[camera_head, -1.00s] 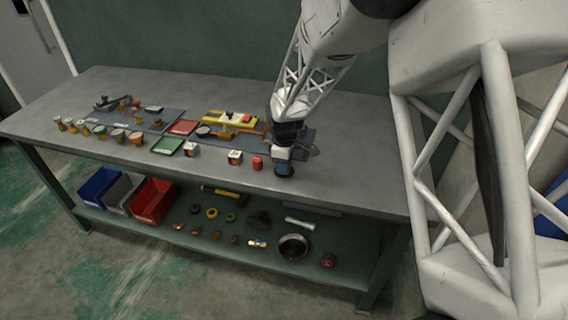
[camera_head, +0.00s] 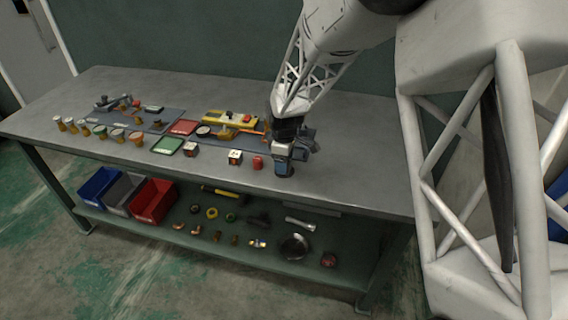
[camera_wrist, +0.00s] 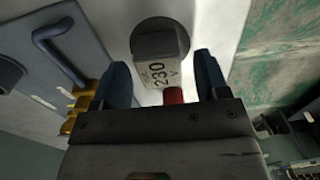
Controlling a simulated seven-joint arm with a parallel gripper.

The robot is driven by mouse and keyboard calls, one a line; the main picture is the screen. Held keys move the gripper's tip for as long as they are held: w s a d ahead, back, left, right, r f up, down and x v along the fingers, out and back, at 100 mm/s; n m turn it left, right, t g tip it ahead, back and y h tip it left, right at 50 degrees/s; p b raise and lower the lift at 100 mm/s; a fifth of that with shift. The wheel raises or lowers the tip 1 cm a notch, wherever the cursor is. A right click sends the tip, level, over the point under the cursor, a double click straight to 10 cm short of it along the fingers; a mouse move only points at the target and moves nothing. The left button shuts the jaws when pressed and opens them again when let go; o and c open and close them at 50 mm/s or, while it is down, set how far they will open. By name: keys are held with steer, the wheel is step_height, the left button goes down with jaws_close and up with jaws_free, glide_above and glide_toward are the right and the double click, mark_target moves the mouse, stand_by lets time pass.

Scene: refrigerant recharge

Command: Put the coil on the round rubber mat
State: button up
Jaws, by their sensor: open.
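My gripper (camera_wrist: 163,80) is open. In the head view my gripper (camera_head: 284,168) is low over the right part of the bench and hides the coil there. A small dark round piece (camera_head: 203,131) left of the yellow block may be the round rubber mat; I cannot tell for sure.
A red cylinder (camera_head: 257,162) and a white cube (camera_head: 235,157) stand just left of my gripper. Green (camera_head: 167,145) and red (camera_head: 184,127) trays lie further left. The yellow block (camera_head: 230,118) is behind. The bench's front right is clear.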

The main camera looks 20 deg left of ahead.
step_height(320, 180, up, 11)
steer(key=shift+f, duration=0.2)
stand_by(0.3)
stand_by(0.8)
steer(key=s+d+r+m+t, duration=0.1)
steer(key=s+d+r+m, duration=0.4)
steer(key=d, duration=0.7)
steer(key=s+d+r+m, duration=0.4)
steer(key=s+d+r, duration=0.4)
steer(key=d, duration=0.3)
steer(key=s+d+m, duration=0.4)
steer(key=s+d, duration=0.3)
steer(key=s, duration=0.4)
steer(key=s+d+m+t, duration=0.1)
steer(key=s+d+m, duration=0.4)
steer(key=s+d, duration=0.3)
steer(key=s, duration=0.3)
steer(key=shift+s+t, duration=0.25)
steer(key=shift+t, duration=0.05)
